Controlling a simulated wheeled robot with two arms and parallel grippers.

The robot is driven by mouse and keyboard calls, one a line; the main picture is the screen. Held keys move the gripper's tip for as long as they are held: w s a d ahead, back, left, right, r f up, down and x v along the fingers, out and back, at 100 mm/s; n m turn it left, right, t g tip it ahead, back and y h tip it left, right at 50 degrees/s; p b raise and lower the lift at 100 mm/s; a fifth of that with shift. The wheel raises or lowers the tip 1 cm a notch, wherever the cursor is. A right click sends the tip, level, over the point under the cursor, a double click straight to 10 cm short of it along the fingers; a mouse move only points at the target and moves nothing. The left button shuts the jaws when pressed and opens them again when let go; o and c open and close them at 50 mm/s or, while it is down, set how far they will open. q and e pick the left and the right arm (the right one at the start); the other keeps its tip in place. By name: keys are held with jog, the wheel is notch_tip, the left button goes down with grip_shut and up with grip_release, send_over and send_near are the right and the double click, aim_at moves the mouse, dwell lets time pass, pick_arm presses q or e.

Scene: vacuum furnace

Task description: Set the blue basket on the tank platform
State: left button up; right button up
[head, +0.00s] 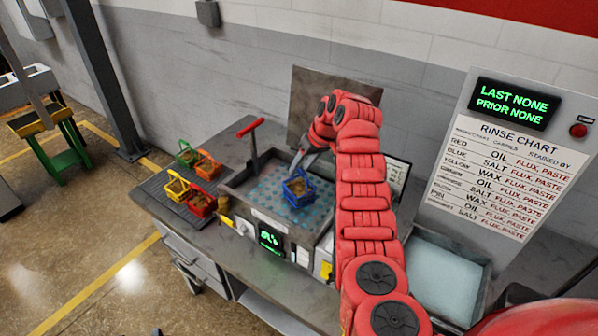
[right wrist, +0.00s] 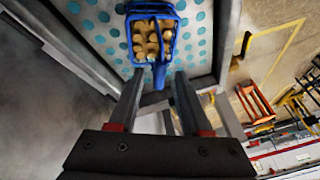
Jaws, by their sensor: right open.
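The blue basket (head: 298,191) holds brown pieces and sits on the dotted light-blue platform (head: 262,198) of the tank. It also shows in the right wrist view (right wrist: 153,42), with its handle toward my gripper. My right gripper (head: 304,158) is open, just behind the basket in the head view. In the right wrist view its fingertips (right wrist: 158,80) lie on either side of the handle's end; nothing is visibly clamped. I cannot tell whether the fingers touch the handle. My left gripper is not in view.
Green, orange, yellow and red baskets stand on a dark rack (head: 160,192) left of the tank. A red-topped lever (head: 250,128) rises at the tank's back left. A basin (head: 445,282) lies to the right, below the rinse chart (head: 510,165). A green display (head: 270,238) is in front.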

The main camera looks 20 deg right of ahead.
jog(key=b+v, duration=0.2)
jog(key=v, duration=0.7)
jog(key=shift+s+r+b, duration=0.15)
jog(key=shift+r+b, duration=0.15)
jog(key=shift+b, duration=0.05)
jog(key=shift+d, duration=0.15)
